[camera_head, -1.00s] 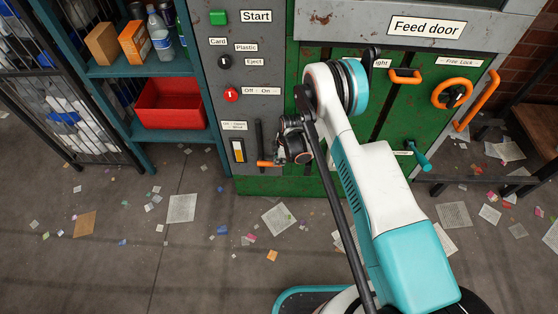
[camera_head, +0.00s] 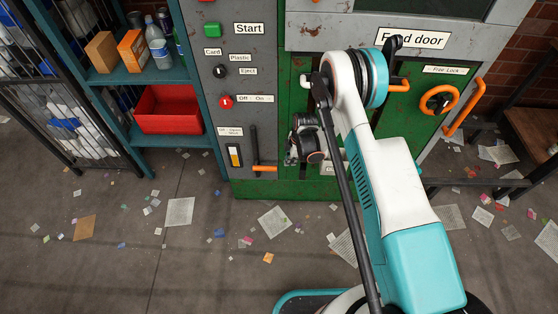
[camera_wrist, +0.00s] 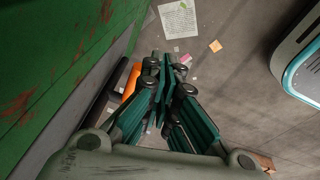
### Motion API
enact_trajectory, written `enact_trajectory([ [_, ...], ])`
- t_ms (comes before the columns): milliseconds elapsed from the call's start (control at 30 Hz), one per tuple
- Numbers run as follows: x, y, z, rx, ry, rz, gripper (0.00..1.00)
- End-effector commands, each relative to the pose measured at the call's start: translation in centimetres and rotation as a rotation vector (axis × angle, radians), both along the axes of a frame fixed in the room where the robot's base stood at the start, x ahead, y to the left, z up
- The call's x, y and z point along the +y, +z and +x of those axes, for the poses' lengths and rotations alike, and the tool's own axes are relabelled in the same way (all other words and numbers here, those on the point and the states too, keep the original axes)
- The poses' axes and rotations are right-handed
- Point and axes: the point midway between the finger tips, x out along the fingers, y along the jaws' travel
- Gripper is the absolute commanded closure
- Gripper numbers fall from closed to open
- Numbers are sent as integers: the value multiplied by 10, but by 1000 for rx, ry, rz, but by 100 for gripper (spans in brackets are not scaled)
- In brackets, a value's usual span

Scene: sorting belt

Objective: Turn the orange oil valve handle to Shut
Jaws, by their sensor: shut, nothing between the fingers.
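The orange oil valve handle (camera_head: 265,168) sits low on the grey panel, at the foot of a black upright bar. In the head view it points right, roughly level. An orange bar with a black part also shows left of the fingers in the wrist view (camera_wrist: 131,80). My gripper (camera_head: 289,161) is just right of the handle in the head view, with a small gap. In the wrist view the fingers (camera_wrist: 166,62) are together, with nothing seen between them. The small label (camera_head: 229,131) above the yellow gauge is too blurred to read surely.
Above the handle are a red knob (camera_head: 226,102), a black knob (camera_head: 219,71) and a green button (camera_head: 212,30). The green machine front (camera_head: 265,188) stands close beside my gripper. A red bin (camera_head: 168,110) sits on the left shelf. Paper scraps litter the open floor.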

Motion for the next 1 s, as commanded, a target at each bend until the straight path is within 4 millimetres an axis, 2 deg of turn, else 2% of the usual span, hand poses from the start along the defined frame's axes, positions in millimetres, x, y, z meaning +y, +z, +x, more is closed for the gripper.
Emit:
enact_trajectory([
  [33, -13, 6, -1, 0, -5, 0, 100],
  [300, -72, 20, -6, 0, -5, 0, 100],
  [500, -105, 27, -9, 1, -3, 1, 100],
  [700, -122, 30, -11, 0, -1, 1, 100],
  [1000, -125, 30, -11, 0, 0, 1, 100],
])
